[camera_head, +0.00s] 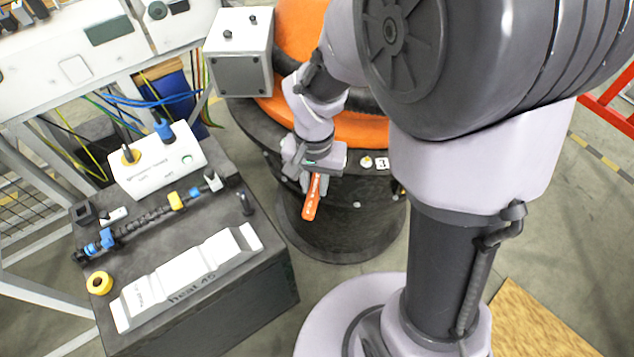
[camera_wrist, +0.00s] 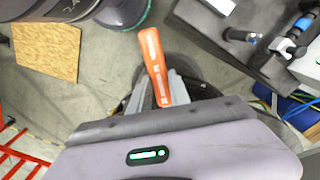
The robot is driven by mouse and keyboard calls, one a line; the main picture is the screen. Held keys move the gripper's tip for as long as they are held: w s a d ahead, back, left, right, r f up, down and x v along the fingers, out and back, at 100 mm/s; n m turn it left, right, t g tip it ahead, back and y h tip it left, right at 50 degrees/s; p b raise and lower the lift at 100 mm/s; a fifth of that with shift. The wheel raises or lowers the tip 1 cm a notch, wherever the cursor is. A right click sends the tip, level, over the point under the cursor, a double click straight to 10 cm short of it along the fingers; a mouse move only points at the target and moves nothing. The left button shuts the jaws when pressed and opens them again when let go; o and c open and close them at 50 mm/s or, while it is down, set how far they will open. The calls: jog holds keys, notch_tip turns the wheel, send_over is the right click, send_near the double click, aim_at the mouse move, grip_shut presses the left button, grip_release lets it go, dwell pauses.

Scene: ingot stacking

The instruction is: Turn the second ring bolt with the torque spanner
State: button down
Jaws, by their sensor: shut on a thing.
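My gripper (camera_head: 308,182) is shut on the orange-handled tool, which I take to be the torque spanner (camera_head: 311,203), over the rim of the black round drum (camera_head: 335,222). The handle points down and towards the camera. In the wrist view the spanner (camera_wrist: 153,55) sticks out between my fingers (camera_wrist: 165,92); its working end is hidden behind my gripper. A small pale round fitting (camera_head: 366,162), perhaps a ring bolt, shows on the rim right of my gripper, beside a white label (camera_head: 382,163). I cannot tell whether the spanner sits on a bolt.
A dark bench (camera_head: 225,285) at left bears a white ingot marked "heat 45" (camera_head: 190,278), a long black rod (camera_head: 140,222), a yellow roll (camera_head: 99,283) and a white box (camera_head: 155,168). A grey box (camera_head: 240,75) stands by the orange drum top (camera_head: 300,25). Red railing (camera_head: 605,105) is right.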

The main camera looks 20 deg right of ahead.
jog(key=shift+w+a+m+b, duration=0.4)
jog(key=shift+w+a+m, duration=0.2)
jog(key=shift+a+m, duration=0.4)
jog(key=shift+w+d, duration=0.1)
jog(key=shift+s+d+n, duration=0.5)
jog(key=shift+d+n, duration=0.1)
jog(key=shift+d, duration=0.05)
jog(key=shift+w+a+m, duration=0.65)
jog(key=shift+a+m, duration=0.2)
jog(key=shift+m, duration=0.25)
jog(key=shift+w, duration=0.1)
